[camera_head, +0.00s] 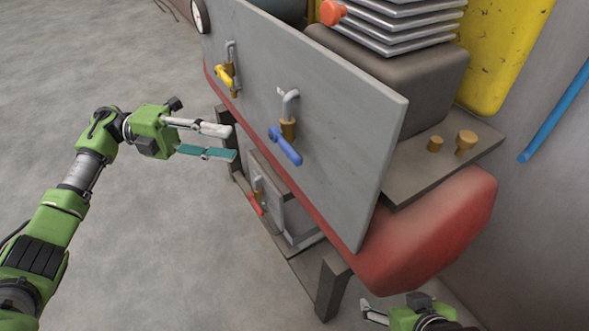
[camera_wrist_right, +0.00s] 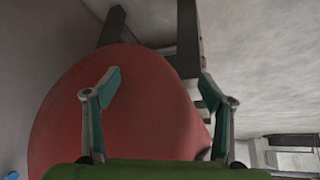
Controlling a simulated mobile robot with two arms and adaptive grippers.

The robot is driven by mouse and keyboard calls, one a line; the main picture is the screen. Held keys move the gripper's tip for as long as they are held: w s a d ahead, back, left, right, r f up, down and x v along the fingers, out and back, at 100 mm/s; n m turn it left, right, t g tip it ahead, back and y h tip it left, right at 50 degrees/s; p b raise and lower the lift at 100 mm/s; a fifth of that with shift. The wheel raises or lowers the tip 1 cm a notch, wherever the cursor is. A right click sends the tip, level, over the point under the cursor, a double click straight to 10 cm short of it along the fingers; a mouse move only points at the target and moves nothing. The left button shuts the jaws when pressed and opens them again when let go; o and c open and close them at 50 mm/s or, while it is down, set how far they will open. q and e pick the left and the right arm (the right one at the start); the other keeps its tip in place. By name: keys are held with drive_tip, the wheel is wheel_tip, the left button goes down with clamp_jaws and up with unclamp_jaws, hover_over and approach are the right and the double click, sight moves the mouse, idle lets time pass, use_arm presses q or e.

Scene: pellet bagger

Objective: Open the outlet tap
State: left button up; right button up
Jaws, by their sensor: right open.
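Three taps show in the head view; nothing readable marks which is the outlet. A yellow-handled tap (camera_head: 224,76) and a blue-handled tap (camera_head: 286,146) are on the grey panel. A red-handled tap (camera_head: 256,203) sits lower, under the panel. My left gripper (camera_head: 233,143) is open and empty, its fingers pointing right, left of the blue handle in the picture and apart from it. My right gripper (camera_wrist_right: 160,82) is open and empty in the right wrist view, facing the rounded red tank (camera_wrist_right: 130,110). Only part of it shows at the bottom of the head view.
The grey panel (camera_head: 350,115) stands above the red tank (camera_head: 440,230), on a dark frame leg (camera_head: 331,285). Finned metal (camera_head: 395,20) and brass fittings (camera_head: 466,141) are behind it. A blue pipe (camera_head: 553,115) runs along the right wall. Floor on the left is clear.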

sight(285, 152)
use_arm(q)
drive_tip(key=d, duration=0.4)
drive_tip(key=s+d, duration=0.1)
drive_tip(key=d, duration=0.4)
drive_tip(key=s+d, duration=0.1)
drive_tip(key=d, duration=0.4)
drive_tip(key=shift+r, duration=0.1)
drive_tip(key=shift+c, duration=0.4)
clamp_jaws()
